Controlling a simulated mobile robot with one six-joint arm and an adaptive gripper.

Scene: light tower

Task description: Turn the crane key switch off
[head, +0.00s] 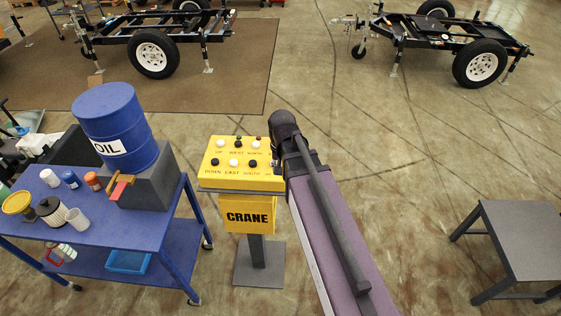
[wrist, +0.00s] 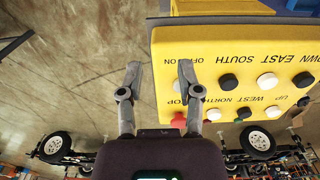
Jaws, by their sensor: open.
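The yellow crane control panel (head: 243,181) stands on a grey post, with black and white buttons on its sloped face. It also shows upside down in the wrist view (wrist: 225,65). The OFF ON label (wrist: 180,57) is near the panel's edge; the key switch there is hidden or not clear behind one finger. My gripper (wrist: 159,75) is open, one fingertip over the panel by that label and the other beyond its edge above the floor. Contact cannot be told. In the head view my arm reaches the panel's right end, and the fingers are mostly hidden.
A red stop button (wrist: 178,120) sits near my finger on the panel. A blue cart (head: 150,225) with an oil drum (head: 108,115) stands left of the panel. A grey table (head: 525,235) is at the right. Trailer frames stand behind, with open floor between.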

